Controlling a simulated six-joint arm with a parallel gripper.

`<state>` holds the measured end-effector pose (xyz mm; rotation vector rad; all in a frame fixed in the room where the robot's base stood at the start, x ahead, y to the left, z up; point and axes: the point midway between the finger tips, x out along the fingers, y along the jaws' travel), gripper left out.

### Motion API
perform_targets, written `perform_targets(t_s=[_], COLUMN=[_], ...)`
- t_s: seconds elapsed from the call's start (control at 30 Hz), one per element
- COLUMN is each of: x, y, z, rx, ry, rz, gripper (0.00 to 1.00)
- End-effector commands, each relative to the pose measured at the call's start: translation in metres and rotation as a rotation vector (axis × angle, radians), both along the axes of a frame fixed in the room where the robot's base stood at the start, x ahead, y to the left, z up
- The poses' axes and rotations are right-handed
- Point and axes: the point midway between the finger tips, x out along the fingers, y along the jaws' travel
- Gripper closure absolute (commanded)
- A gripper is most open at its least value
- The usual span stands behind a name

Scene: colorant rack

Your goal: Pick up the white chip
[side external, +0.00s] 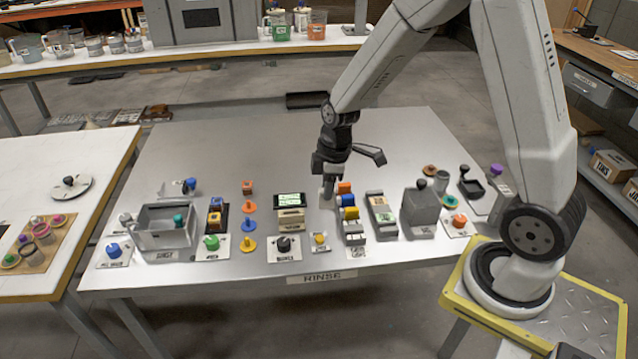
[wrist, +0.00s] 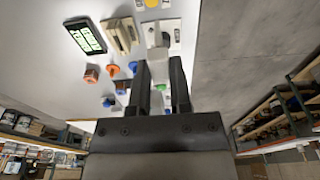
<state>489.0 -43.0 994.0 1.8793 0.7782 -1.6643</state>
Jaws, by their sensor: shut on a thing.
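My gripper (side external: 328,184) points down over the steel table, just left of the back end of the colorant rack (side external: 356,238). Its two dark fingers (wrist: 159,64) are a little apart in the wrist view, shut on a pale piece that looks like the white chip (wrist: 158,50). The pale chip also shows below my gripper in the side view (side external: 327,193). Orange (side external: 344,187), blue (side external: 348,200) and yellow (side external: 350,213) chips sit in the rack. Whether the white chip touches the table or rack is unclear.
A screened device (side external: 290,201) stands left of the rack. A second rack (side external: 380,210) and a grey box (side external: 420,207) stand to the right. A grey tray (side external: 160,240) is at the left. The table's back half is clear.

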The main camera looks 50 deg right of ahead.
Motion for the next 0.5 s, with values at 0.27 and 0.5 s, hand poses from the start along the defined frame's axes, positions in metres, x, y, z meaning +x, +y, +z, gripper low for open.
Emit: perform_targets(t_s=[0.27, 0.5], x=[-0.015, -0.017], y=[0.001, 0.002], z=[0.007, 0.008], rx=[0.0, 0.0], ry=[0.0, 0.0], rz=[-0.001, 0.0], gripper=[1.0, 1.0])
